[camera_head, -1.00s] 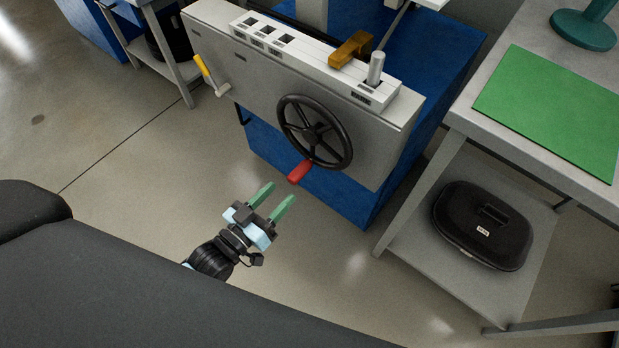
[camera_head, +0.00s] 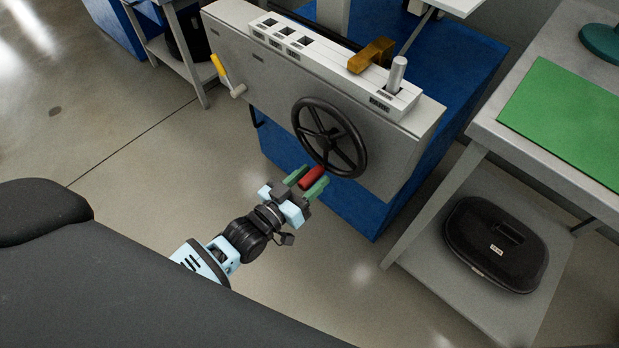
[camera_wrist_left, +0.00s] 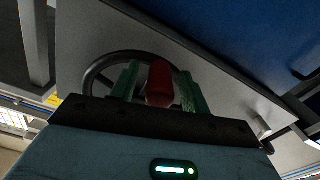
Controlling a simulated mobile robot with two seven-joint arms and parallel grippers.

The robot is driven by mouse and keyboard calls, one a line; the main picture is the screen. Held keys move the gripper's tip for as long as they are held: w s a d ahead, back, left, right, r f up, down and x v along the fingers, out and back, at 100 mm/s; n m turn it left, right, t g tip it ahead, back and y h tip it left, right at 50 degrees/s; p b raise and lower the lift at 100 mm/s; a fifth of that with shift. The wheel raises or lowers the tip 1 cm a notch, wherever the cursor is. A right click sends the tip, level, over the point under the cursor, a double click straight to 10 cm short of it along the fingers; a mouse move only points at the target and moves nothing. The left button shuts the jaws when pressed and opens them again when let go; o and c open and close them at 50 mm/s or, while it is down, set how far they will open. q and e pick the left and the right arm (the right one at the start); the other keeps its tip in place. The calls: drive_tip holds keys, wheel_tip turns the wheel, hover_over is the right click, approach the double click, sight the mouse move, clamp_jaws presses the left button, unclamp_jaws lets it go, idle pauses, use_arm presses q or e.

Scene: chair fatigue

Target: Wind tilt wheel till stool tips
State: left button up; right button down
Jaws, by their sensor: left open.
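The tilt wheel (camera_head: 329,137) is a black spoked handwheel on the grey front panel of the machine. Its red handle (camera_head: 312,177) sticks out at the wheel's lower edge. My left gripper (camera_head: 307,181) is open, with its green fingers on either side of the red handle. In the left wrist view the red handle (camera_wrist_left: 159,84) lies between the two green fingers, with part of the black wheel rim (camera_wrist_left: 100,70) behind. Whether the fingers touch the handle cannot be told. The stool is not clearly seen. My right gripper is not in view.
A white switch strip (camera_head: 330,62) with a grey lever (camera_head: 397,74) and a brown block (camera_head: 371,56) tops the grey panel. A yellow-handled crank (camera_head: 219,70) is at its left. A grey bench (camera_head: 486,120) with a green mat (camera_head: 570,128) and black case (camera_head: 495,243) stands right.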

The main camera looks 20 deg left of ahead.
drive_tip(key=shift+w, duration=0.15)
use_arm(q)
drive_tip(key=shift+c, duration=0.7)
clamp_jaws()
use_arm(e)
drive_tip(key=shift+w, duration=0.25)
use_arm(q)
drive_tip(key=shift+a, duration=0.1)
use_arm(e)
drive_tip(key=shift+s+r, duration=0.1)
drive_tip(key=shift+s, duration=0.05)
